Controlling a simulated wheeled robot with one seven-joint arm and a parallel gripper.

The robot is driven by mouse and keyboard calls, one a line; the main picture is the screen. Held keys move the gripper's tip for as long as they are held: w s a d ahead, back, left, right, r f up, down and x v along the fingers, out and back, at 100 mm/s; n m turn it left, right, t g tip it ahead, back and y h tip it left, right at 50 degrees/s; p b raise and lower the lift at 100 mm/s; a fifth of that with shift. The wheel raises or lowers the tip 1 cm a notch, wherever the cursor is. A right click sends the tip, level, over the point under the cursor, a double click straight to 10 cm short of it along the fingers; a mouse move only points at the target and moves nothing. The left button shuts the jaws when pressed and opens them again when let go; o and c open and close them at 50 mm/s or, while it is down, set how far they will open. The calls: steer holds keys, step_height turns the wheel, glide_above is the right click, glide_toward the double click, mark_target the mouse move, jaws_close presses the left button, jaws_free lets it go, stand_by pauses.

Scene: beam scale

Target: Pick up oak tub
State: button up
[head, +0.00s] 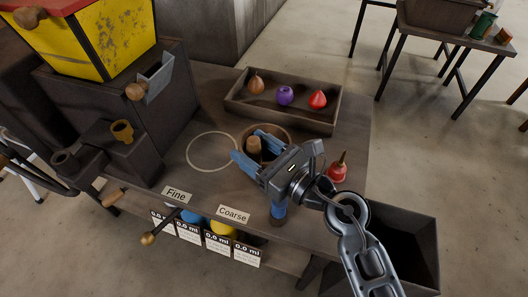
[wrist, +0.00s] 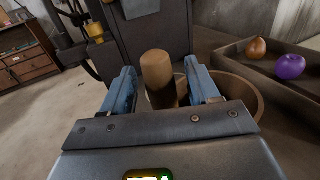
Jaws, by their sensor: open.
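A round brown wooden tub (head: 284,131), which looks like the oak tub, stands on the table below the tray. In the wrist view its curved wall (wrist: 254,98) shows behind and right of the right finger. A light brown upright cylinder (head: 254,145) stands at the tub's left part; I cannot tell whether it is inside. My gripper (head: 250,146) is open, its blue fingers on either side of the cylinder, with a gap visible on both sides in the wrist view (wrist: 160,68). My gripper hides part of the tub.
A tray (head: 236,103) with brown, purple and red objects stands behind the tub. A pale ring (head: 190,153) marks clear tabletop to the left. A dark machine (head: 170,105) stands left. A dark bin (head: 427,230) is at lower right.

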steer(key=shift+w+a, duration=0.1)
jaws_close()
stand_by(0.6)
